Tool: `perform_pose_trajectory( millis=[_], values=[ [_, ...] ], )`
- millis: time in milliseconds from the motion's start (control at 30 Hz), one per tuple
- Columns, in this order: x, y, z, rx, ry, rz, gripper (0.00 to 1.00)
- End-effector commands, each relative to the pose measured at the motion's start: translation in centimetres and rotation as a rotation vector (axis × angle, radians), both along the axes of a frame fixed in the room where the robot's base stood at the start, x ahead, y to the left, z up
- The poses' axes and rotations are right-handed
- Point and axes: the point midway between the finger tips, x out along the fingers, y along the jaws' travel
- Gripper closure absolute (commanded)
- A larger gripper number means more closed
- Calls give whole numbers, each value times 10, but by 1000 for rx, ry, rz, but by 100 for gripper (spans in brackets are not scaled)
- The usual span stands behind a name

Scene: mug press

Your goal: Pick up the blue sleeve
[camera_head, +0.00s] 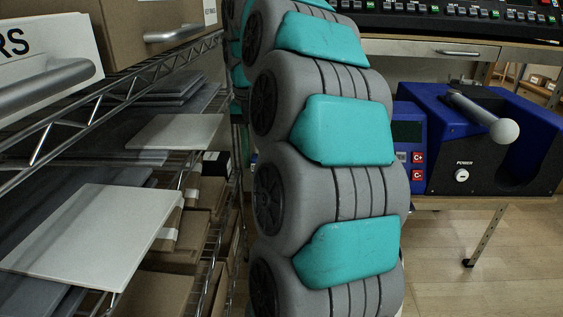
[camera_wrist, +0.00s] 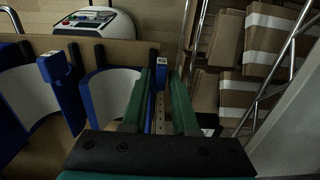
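In the wrist view, my gripper (camera_wrist: 167,85) has two green fingers that stand apart, with a gap between them. Two blue sleeves with pale curved inner faces lie to its left against a brown board. The nearer sleeve (camera_wrist: 100,88) is partly hidden by my left finger. In the head view my arm hides the gripper and no sleeve shows.
A wire shelf rack with pale panels (camera_head: 95,232) stands left in the head view. A blue press (camera_head: 480,140) sits on a table to the right. In the wrist view, cardboard boxes (camera_wrist: 265,45) fill a rack at right, and a white device (camera_wrist: 98,22) is at the top.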

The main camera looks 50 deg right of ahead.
Motion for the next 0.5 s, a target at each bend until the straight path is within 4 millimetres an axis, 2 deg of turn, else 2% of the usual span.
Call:
perform_pose_trajectory(
  millis=[33, 233, 500],
  values=[
    [0, 0, 0, 0, 0, 0, 79],
    [0, 0, 0, 0, 0, 0, 100],
    [0, 0, 0, 0, 0, 0, 100]
  ],
)
